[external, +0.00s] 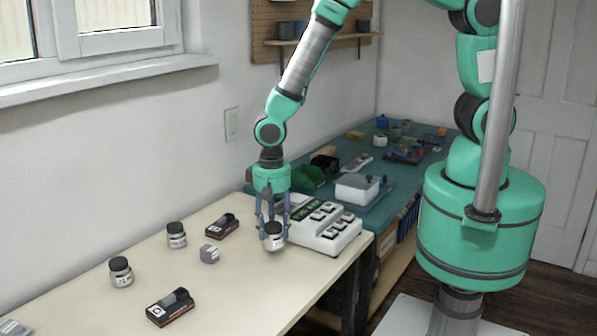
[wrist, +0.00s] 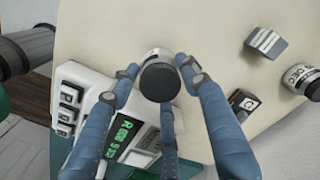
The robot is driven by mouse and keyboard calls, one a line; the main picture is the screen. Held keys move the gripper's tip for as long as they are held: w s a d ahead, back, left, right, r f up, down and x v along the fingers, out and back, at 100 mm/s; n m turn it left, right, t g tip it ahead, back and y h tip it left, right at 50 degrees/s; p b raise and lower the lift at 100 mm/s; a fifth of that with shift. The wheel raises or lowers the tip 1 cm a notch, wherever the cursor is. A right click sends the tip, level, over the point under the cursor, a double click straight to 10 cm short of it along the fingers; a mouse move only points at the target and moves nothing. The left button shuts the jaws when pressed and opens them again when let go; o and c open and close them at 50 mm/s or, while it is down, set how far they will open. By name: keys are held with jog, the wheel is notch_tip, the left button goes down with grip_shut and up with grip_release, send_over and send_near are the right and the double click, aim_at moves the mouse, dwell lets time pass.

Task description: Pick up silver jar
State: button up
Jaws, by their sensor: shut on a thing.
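A silver jar with a black lid (external: 274,238) is between the fingers of my gripper (external: 273,226), at the right part of the cream table. In the wrist view the jar's dark lid (wrist: 160,82) sits between the blue fingertips (wrist: 156,80), with a strip of its pale side showing. My gripper is shut on this jar, and its fingers hide part of it. The jar appears upright; I cannot tell whether it touches the tabletop. Two similar jars stand to the left, one near the back (external: 177,236) and one farther left (external: 121,272).
A white machine with a green display (external: 325,226) stands close to the right of the held jar. Two black-and-red boxes (external: 222,226) (external: 170,306) and a small grey block (external: 209,254) lie to the left. The table's front middle (external: 255,290) is clear.

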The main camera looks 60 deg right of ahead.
aim_at(273, 225)
jog(key=shift+r+p, duration=0.4)
jog(key=shift+r, duration=2.75)
jog(key=shift+r, duration=0.1)
jog(key=shift+r, duration=0.2)
notch_tip(273, 225, up, 5)
jog(key=w+d+m+p, duration=0.15)
jog(key=w+d, duration=0.35)
jog(key=d, duration=0.8)
jog(key=w+d+p, duration=0.2)
jog(key=w+d, duration=0.2)
jog(key=d, duration=0.8)
jog(key=w+d+p, duration=0.2)
jog(key=w+d, duration=0.3)
jog(key=d, duration=0.8)
notch_tip(273, 225, down, 10)
jog(key=shift+f, duration=0.15)
jog(key=shift+w, duration=0.1)
